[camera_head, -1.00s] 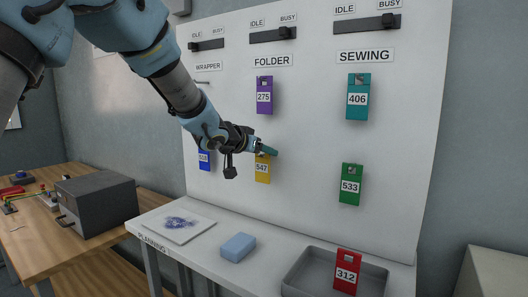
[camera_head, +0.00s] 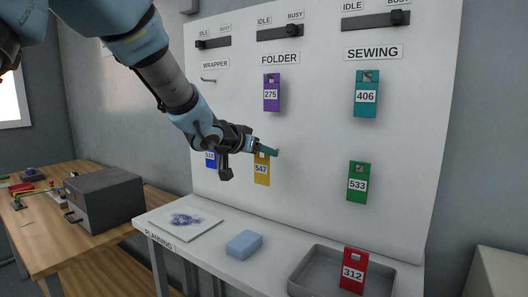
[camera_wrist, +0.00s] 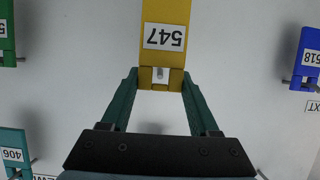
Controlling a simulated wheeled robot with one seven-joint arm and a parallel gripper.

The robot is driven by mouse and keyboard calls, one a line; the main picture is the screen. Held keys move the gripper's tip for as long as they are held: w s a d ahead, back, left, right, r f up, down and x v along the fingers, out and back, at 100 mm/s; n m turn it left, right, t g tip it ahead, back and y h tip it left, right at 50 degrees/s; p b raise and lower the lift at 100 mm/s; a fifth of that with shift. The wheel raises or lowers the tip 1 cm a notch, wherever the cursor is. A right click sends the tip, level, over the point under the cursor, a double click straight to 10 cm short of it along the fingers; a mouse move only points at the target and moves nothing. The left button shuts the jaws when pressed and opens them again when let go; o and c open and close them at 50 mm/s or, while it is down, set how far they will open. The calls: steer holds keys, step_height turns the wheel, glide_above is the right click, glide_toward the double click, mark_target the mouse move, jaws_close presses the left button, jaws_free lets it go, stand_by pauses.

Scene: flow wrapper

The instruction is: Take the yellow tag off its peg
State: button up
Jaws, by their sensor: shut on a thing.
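The yellow tag (camera_head: 262,172), marked 547, hangs on the white board below the purple tag. In the wrist view the yellow tag (camera_wrist: 164,60) appears upside down, with a peg end showing in the hole at its top. My gripper (camera_head: 266,151) is at the top of the tag. In the wrist view my gripper (camera_wrist: 160,80) has its two green fingers on either side of the tag's top end, shut on it. The tag is still around its peg.
A purple tag (camera_head: 272,93), teal tag (camera_head: 367,94), green tag (camera_head: 358,182) and blue tag (camera_head: 210,160) hang nearby. A red tag (camera_head: 353,271) stands at a grey tray (camera_head: 318,258). A blue block (camera_head: 244,244) lies on the shelf. Sliders (camera_head: 280,34) are above.

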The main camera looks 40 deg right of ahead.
steer(key=shift+s+a, duration=0.3)
steer(key=shift+a, duration=0.75)
steer(key=shift+s+a, duration=0.25)
steer(key=shift+a, duration=0.75)
